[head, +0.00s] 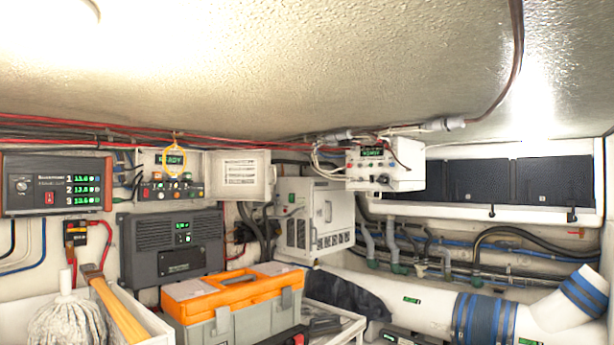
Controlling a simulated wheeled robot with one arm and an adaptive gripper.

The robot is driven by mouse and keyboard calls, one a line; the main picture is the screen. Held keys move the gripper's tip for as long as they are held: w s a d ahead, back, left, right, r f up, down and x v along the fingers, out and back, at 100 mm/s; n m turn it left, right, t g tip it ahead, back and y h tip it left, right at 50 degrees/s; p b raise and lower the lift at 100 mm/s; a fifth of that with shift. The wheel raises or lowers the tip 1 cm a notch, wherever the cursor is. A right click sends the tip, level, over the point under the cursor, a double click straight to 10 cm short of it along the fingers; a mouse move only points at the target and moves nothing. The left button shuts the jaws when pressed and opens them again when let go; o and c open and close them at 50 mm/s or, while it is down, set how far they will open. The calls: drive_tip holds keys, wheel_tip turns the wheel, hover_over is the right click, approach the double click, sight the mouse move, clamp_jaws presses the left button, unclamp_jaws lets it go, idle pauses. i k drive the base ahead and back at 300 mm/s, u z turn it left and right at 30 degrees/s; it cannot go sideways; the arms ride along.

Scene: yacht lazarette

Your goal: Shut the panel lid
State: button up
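A small white panel box (145,161) is mounted on the back wall at the left of centre. Its front is open and shows a green lit display reading "RDY" and a row of coloured buttons. The panel lid (243,176) is a pale, roughly square door with a printed label. It stands swung open to the right of the box. A yellow loop (175,146) hangs in front of the box from the cables above and overlaps the display. My gripper is not in view.
A dark grey unit (135,250) sits below the panel. An orange and grey toolbox (228,285), a mop head (65,325) and a wooden handle (112,304) stand in front. A white vented cabinet (313,220) is right of the lid. Red cables (60,123) run above.

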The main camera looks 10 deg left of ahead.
sight(232, 175)
drive_tip(key=z, duration=0.3)
drive_tip(key=i, duration=1.25)
drive_tip(key=u, duration=0.7)
drive_tip(key=i, duration=0.85)
drive_tip(key=u, duration=0.9)
